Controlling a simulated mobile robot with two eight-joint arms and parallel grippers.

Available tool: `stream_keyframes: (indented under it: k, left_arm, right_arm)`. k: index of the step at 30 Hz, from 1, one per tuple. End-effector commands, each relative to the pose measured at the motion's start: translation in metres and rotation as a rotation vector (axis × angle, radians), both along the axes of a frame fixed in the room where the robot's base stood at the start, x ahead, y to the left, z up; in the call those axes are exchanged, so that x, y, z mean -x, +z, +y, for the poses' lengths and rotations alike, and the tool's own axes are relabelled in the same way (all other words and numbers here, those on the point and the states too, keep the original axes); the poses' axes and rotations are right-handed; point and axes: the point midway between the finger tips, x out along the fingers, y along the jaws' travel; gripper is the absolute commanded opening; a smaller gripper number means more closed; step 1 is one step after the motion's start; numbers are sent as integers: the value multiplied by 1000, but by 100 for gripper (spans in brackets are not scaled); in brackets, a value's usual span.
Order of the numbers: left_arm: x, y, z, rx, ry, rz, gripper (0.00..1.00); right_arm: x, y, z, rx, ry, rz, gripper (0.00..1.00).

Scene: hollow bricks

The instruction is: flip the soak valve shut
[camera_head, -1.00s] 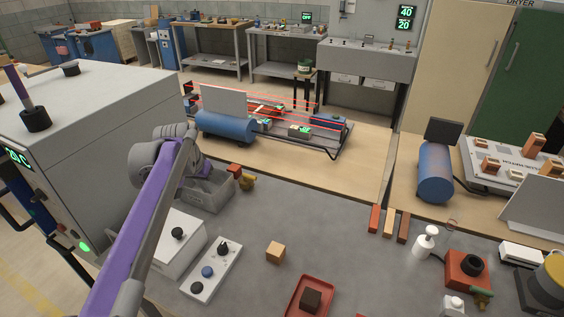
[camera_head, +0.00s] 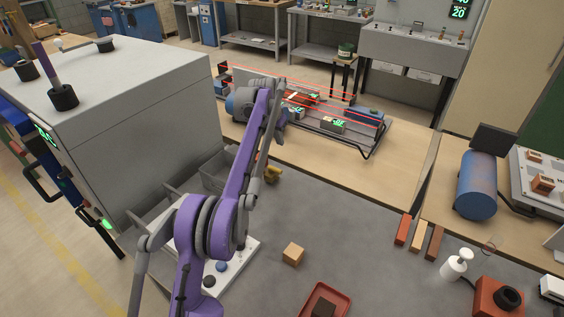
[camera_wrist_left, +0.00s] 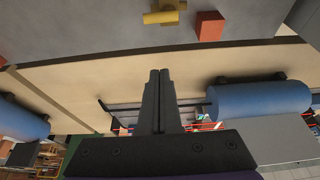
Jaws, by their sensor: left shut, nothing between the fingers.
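A brass valve fitting (camera_head: 273,174), which I take to be the soak valve, stands at the far edge of the grey bench, beside a grey bin (camera_head: 213,178). It also shows at the top of the left wrist view (camera_wrist_left: 165,15), next to a red-orange block (camera_wrist_left: 210,26). I cannot tell its lever position. My right gripper is out of view.
A blue tank (camera_wrist_left: 260,101) lies close beside the left hand. A large grey cabinet (camera_head: 150,125) stands left of the arm. A wooden cube (camera_head: 293,254) and a red tray (camera_head: 343,299) sit on the bench.

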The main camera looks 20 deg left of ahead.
Motion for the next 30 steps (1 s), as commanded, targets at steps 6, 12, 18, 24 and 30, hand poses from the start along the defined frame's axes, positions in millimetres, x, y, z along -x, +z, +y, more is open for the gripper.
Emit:
stream_keyframes:
  k: [6, 12, 18, 24, 30]
  left_arm:
    - [-3, -7, -1, 0, 0, 0, 0]
    - [-14, -39, -2, 0, -1, 0, 0]
    - [-27, -75, -4, 0, 0, 0, 0]
    - [-26, -96, -4, 0, 1, 1, 0]
    - [-7, -100, -1, 0, 1, 1, 0]
  right_arm:
    - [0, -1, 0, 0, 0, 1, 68]
    - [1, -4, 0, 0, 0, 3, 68]
    - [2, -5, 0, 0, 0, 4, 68]
    - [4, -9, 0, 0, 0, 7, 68]
    - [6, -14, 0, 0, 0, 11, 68]
